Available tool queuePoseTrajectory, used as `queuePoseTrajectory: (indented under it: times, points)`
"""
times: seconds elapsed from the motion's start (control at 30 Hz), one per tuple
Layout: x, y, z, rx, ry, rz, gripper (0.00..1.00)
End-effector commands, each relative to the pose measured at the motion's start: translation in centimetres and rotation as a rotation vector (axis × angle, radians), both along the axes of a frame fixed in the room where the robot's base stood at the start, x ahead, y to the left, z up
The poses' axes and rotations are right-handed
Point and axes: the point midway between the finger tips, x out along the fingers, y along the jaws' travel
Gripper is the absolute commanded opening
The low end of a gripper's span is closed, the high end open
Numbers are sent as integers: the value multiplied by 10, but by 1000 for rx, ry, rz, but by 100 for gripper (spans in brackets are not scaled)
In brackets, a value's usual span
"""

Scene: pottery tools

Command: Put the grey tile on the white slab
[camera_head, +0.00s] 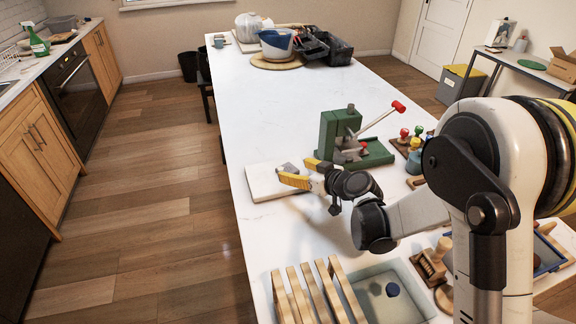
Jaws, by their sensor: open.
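The white slab (259,187) lies flat near the left edge of the white table. A small grey piece, which looks like the grey tile (287,168), shows over the right part of the slab, apparently lying on it. My gripper (293,170) has yellow fingers and reaches in from the right, low over the slab's right side. Its fingers are open, one on each side of the grey tile's right end. I cannot tell whether a finger touches the tile. The gripper hides the slab's right edge.
A green press (338,132) with a red-knobbed lever stands just behind my gripper. A wooden rack (312,292) and a grey basin (398,292) are at the front. Colored-knob tools (412,140) stand at the right. The table's middle-left (262,120) is clear.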

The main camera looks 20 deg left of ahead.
Motion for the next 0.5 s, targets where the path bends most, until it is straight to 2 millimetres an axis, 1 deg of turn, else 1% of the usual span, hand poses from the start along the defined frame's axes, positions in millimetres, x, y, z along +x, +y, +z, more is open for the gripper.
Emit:
queuePoseTrajectory:
  times: [0.03, 0.2, 0.33, 0.5]
  points:
    - [-7, -10, 8, 1, 1, -3, 69]
    - [-25, -36, 20, 1, 1, -2, 69]
    - [-34, -47, 25, 0, 0, -1, 69]
    - [-38, -52, 27, 0, 0, 1, 69]
